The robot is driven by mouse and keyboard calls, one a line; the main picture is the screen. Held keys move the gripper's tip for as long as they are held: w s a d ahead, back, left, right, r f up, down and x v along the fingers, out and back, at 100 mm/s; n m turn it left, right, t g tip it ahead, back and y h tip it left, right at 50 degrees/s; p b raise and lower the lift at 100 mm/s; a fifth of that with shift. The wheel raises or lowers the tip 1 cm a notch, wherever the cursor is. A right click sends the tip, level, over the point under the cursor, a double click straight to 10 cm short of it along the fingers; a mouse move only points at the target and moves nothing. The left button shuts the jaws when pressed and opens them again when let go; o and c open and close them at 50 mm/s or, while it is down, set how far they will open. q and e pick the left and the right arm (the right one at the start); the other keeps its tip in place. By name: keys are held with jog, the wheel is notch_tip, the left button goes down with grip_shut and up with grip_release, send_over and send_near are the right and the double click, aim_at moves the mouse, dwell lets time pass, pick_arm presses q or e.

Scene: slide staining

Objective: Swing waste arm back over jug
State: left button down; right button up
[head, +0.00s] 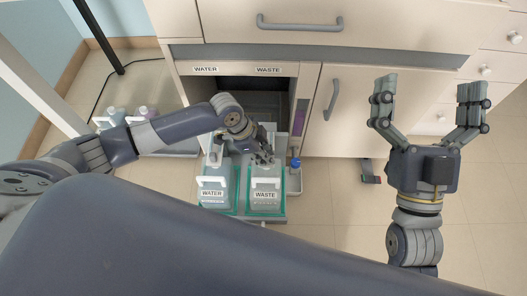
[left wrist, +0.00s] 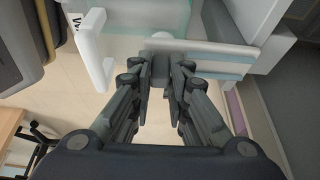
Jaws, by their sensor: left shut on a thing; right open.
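In the head view the waste jug (head: 265,190), pale with a white handle and a WASTE label, stands in a green-edged tray in front of the open cabinet bay. My left gripper (head: 264,158) is over the back of this jug. In the left wrist view my left gripper (left wrist: 160,85) is shut on a small dark grey block (left wrist: 160,66), which seems to be the grip of the waste arm. A pale bar (left wrist: 215,47) runs right from near the block; whether they join is unclear. My right gripper (head: 428,100) is open and empty at the right.
The water jug (head: 213,188) stands just left of the waste jug. A blue-capped bottle (head: 295,165) is to the right. The cabinet (head: 340,60) with drawers rises behind. More bottles (head: 145,113) stand on the floor at left. The floor at front right is mostly clear.

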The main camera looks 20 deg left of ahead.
pick_arm(q)
jog(key=shift+d, duration=0.1)
dwell(0.3)
jog(key=c, duration=1.5)
grip_release()
jog(key=v, duration=1.2)
jog(key=shift+s, duration=0.1)
